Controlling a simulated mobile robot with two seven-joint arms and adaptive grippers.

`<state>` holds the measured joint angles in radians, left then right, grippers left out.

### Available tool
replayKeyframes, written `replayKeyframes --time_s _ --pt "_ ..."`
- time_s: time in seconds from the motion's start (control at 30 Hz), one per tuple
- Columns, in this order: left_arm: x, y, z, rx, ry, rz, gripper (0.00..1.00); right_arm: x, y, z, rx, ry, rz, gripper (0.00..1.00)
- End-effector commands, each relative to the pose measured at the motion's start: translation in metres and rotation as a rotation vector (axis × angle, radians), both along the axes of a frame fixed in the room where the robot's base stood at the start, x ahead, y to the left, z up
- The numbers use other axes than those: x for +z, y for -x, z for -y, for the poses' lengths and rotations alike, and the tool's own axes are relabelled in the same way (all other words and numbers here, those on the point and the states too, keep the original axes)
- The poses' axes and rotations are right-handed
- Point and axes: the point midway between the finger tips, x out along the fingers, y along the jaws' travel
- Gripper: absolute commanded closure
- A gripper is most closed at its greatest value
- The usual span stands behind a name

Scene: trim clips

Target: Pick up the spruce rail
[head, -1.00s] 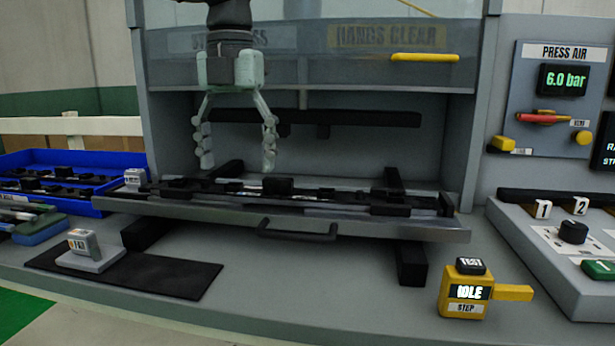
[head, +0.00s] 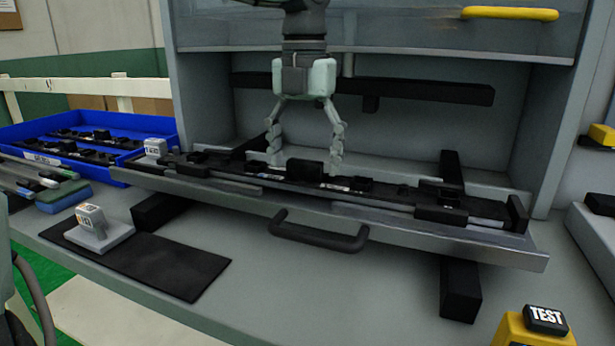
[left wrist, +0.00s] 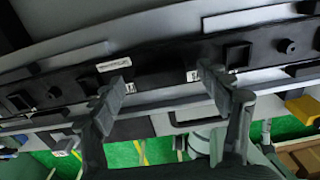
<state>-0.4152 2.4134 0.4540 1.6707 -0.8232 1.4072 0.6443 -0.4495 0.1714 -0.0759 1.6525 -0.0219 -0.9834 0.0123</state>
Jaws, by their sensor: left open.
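A long black rail (head: 390,190) with raised blocks and small white labels lies in the pulled-out press drawer (head: 400,226). I cannot read which rail it is. My left gripper (head: 305,158) points down over the middle of this rail, open and empty, its fingers spread beside a raised black block (head: 305,170). In the left wrist view the black rail (left wrist: 155,66) runs across the picture, and the two open fingertips (left wrist: 165,80) stand apart over it with a label between them. Whether they touch it I cannot tell. My right gripper is not in view.
A blue tray (head: 140,118) with more black rails stands at the left. A black mat (head: 150,265) and a grey labelled block (head: 96,228) lie in front. The drawer handle (head: 318,235) sticks out forward. The press walls and yellow-barred guard (head: 510,13) surround the gripper.

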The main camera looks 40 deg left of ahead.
Motion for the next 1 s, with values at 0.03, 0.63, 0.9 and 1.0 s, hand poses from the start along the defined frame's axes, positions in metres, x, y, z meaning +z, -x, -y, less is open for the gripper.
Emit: replayKeyframes --time_s 0.03,0.63,0.9,1.0 --pt "-0.0048 0.0005 0.0001 -0.001 0.001 -0.002 0.24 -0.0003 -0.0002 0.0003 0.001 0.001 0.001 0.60" --pt "-0.0091 0.0002 0.0002 0.000 0.001 0.000 0.63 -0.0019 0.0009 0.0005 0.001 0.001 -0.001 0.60" --pt "-0.0082 -0.0001 0.0004 -0.001 0.001 0.002 0.89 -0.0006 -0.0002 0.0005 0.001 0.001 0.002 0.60" --pt "-0.0082 -0.0001 0.0004 -0.001 0.001 0.002 0.89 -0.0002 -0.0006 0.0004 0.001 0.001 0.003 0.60"
